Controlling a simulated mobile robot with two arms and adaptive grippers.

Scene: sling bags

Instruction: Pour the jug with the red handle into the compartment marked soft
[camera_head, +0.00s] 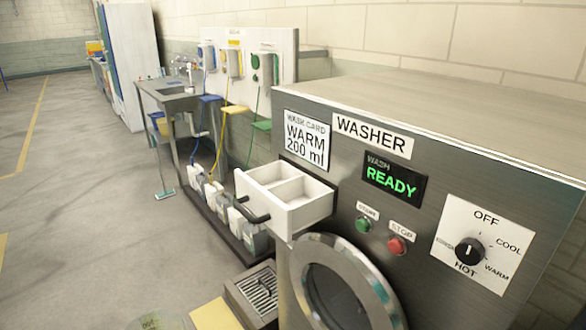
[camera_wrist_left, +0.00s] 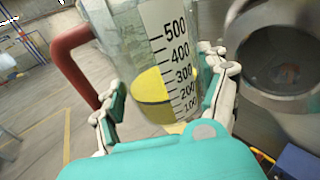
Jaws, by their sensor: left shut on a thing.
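The clear jug (camera_wrist_left: 135,45) with the red handle (camera_wrist_left: 68,58) fills the middle of the left wrist view. It holds yellow liquid (camera_wrist_left: 152,90), and the black scale on its side reads up to 500. The jug looks tilted in this view. My left gripper (camera_wrist_left: 165,88) is shut on the jug's body, one finger on each side. The white drawer (camera_head: 312,214) of the washer is pulled out in the head view and shows two compartments with a divider. I cannot read any soft marking on it. My right gripper is in neither view.
The washer (camera_head: 450,110) stands at the right with its round door (camera_head: 345,290), a READY display (camera_head: 393,183) and a card (camera_head: 306,140) reading WARM 200 ml. Several containers stand on a low rack (camera_head: 228,228) left of the drawer. A grated box (camera_head: 255,290) sits below. Floor at left is open.

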